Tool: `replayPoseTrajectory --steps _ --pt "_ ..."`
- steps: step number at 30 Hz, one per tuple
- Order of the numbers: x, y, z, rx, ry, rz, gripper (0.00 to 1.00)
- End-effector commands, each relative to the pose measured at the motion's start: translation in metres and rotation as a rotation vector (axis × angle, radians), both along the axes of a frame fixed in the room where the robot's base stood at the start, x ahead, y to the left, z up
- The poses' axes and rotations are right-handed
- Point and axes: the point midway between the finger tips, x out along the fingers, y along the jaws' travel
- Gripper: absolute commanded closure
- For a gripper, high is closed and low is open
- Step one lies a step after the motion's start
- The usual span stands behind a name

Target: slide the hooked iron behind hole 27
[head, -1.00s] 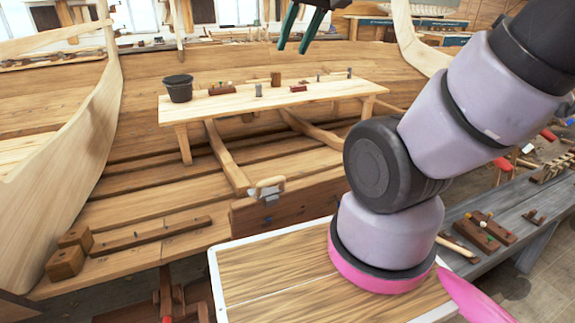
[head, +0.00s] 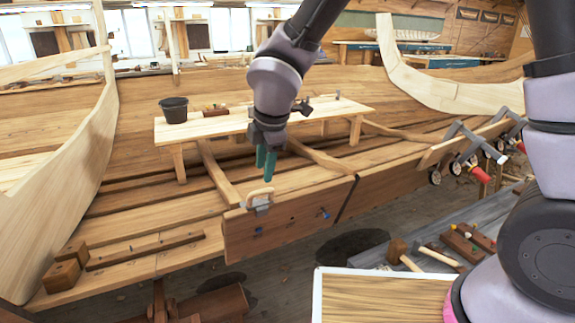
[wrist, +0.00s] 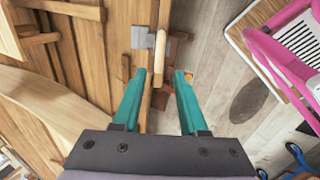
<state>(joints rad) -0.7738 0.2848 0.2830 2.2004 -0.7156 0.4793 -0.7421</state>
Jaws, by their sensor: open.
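The hooked iron (head: 260,200), a grey metal piece with a pale wooden handle, sits over the top edge of the front plank (head: 290,222). My gripper (head: 265,166) is open and empty, above and behind the iron in the head view. In the wrist view the iron (wrist: 143,38) lies beyond the tips of my open gripper (wrist: 160,74), slightly left of centre, apart from them. No hole number is readable, so I cannot tell which is hole 27.
A pale bench (head: 190,131) with a black bucket (head: 174,109) stands inside the hull behind my gripper. Clamps (head: 470,150) grip the plank at right. A tool bench (head: 440,240) with a mallet (head: 402,254) is at front right. Floor shows between plank and bench.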

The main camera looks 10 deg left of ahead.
Motion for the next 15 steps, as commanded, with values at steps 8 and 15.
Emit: replayPoseTrajectory --steps 8,15 --pt "0.007 0.004 -0.023 -0.002 0.001 -0.001 0.57" --pt "0.015 0.009 -0.050 -0.002 0.001 -0.003 0.57"
